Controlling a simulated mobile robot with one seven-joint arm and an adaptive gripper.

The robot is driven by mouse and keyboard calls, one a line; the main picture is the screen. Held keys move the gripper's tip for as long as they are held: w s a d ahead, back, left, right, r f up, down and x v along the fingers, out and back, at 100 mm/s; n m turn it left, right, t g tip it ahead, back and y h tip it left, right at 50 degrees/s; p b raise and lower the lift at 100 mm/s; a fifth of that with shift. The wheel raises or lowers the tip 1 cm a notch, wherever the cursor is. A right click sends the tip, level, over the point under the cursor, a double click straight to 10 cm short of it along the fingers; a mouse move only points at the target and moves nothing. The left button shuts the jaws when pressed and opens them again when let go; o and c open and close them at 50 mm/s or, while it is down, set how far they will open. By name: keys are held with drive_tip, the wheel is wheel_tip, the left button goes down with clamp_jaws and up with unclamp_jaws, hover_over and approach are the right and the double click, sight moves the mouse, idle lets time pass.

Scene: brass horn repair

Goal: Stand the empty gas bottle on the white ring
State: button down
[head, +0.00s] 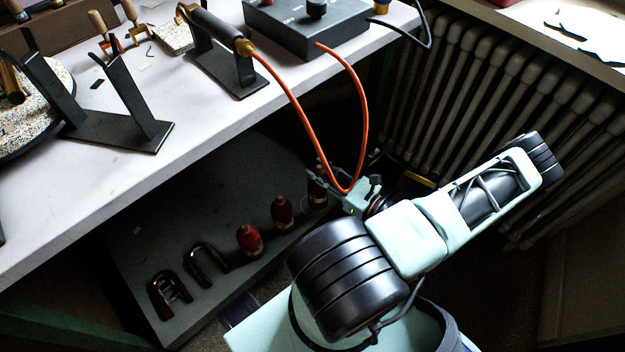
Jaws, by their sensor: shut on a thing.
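My gripper (336,188) reaches over the right end of the low grey shelf under the bench. It is shut on a small dark red bottle (316,188), which looks upright and is partly covered by the fingers. A pale ring shape (317,209) shows faintly at the bottle's foot. I cannot tell whether the bottle rests on it or hangs just above it. Two more red bottles with brass-coloured tops, a middle one (282,213) and a left one (249,241), stand in a row to the left. No marking tells which is empty.
The low shelf (180,215) also carries two horseshoe-shaped pieces, one dark red (168,296) and one dark metal (207,262). An orange hose (290,98) loops from the torch on the white bench (190,125) down close to my gripper. A radiator (470,90) stands behind my arm.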

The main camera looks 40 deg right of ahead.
drive_tip(key=w+f, duration=0.1)
drive_tip(key=f, duration=0.1)
drive_tip(key=w+f+b, duration=0.1)
drive_tip(key=w, duration=0.1)
drive_tip(key=shift+w+d+f+b, duration=0.1)
drive_tip(key=shift+d+f+b, duration=0.1)
drive_tip(key=shift+f+b, duration=0.15)
drive_tip(key=shift+w+f+b, duration=0.15)
drive_tip(key=shift+f+b, duration=0.2)
drive_tip(key=shift+f, duration=0.55)
drive_tip(key=shift+w+f+b, duration=0.1)
drive_tip(key=shift+f+b, duration=0.25)
drive_tip(key=shift+f, duration=0.7)
drive_tip(key=c, duration=1.5)
unclamp_jaws()
